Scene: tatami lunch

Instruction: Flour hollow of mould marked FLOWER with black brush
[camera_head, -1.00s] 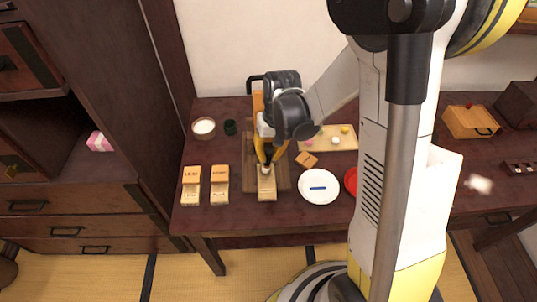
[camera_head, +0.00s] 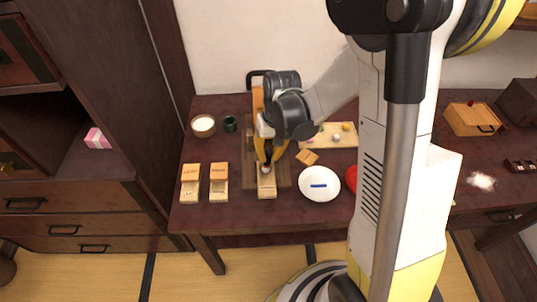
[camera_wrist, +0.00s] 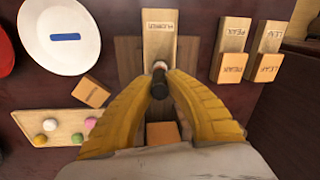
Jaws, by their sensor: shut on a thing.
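The mould marked FLOWER (camera_head: 266,187) is a pale wooden block lying on a dark wooden board (camera_head: 249,181). It also shows at the top of the wrist view (camera_wrist: 159,40), with its label at the far end. My gripper (camera_head: 265,163) is shut on the black brush (camera_wrist: 160,83), whose dark handle points down between the yellow fingers. The pale brush tip (camera_wrist: 160,66) is at the gripper-side end of the mould. I cannot tell whether the bristles touch it. The hollow is hidden from clear view by the brush and fingers.
Two pairs of labelled moulds and lids (camera_head: 190,184) (camera_head: 219,183) stand to the left. A bowl of white powder (camera_head: 203,126) and a dark green cup (camera_head: 230,124) are behind them.

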